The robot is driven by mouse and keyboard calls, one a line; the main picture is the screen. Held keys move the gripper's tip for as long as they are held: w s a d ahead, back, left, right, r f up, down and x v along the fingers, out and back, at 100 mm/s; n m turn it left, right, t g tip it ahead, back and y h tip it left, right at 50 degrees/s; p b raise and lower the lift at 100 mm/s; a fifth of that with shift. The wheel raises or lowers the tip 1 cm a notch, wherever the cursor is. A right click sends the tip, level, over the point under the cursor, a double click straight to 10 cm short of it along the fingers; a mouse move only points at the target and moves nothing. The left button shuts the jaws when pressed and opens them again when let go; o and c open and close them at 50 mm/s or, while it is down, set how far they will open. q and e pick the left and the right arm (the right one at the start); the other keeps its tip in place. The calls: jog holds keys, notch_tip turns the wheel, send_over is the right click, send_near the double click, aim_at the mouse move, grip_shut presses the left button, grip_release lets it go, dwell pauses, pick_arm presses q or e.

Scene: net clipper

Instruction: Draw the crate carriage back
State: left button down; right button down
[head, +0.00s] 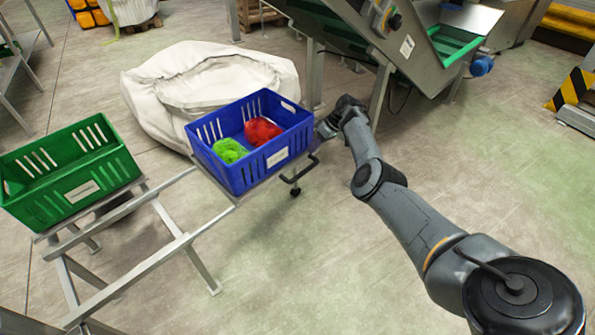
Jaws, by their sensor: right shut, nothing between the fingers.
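A blue crate (232,167) with a green net bundle (230,150) and a red net bundle (262,130) inside sits on the carriage (262,187) at the right end of a metal rail frame (135,284). A black handle (299,171) sticks out from the carriage's right side. My right arm reaches in from the lower right. My right gripper (326,129) is shut and empty, just beyond the handle and close to the crate's right end. Its fingertips are small and dark; I cannot tell whether they touch anything. My left gripper is not in view.
An empty green crate (70,173) stands at the left end of the frame. A large white bag (180,85) lies behind the blue crate. A grey machine (390,45) with legs stands at the back, close to my right gripper. The floor at front centre is clear.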

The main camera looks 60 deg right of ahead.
jog(key=f+b, duration=0.1)
jog(key=b, duration=0.6)
send_near(293, 168)
jog(key=a+f, duration=0.1)
jog(key=w+a+f, duration=0.1)
jog(key=f, duration=0.1)
jog(key=a+f, duration=0.1)
jog(key=shift+w+a+f, duration=0.15)
jog(key=shift+w+a, duration=0.1)
jog(key=shift+a, duration=0.8)
jog(key=shift+w+a+f, duration=0.1)
jog(key=shift+w+a, duration=0.1)
jog(key=shift+a, duration=0.45)
jog(key=shift+a+b, duration=0.3)
jog(key=shift+a, duration=0.1)
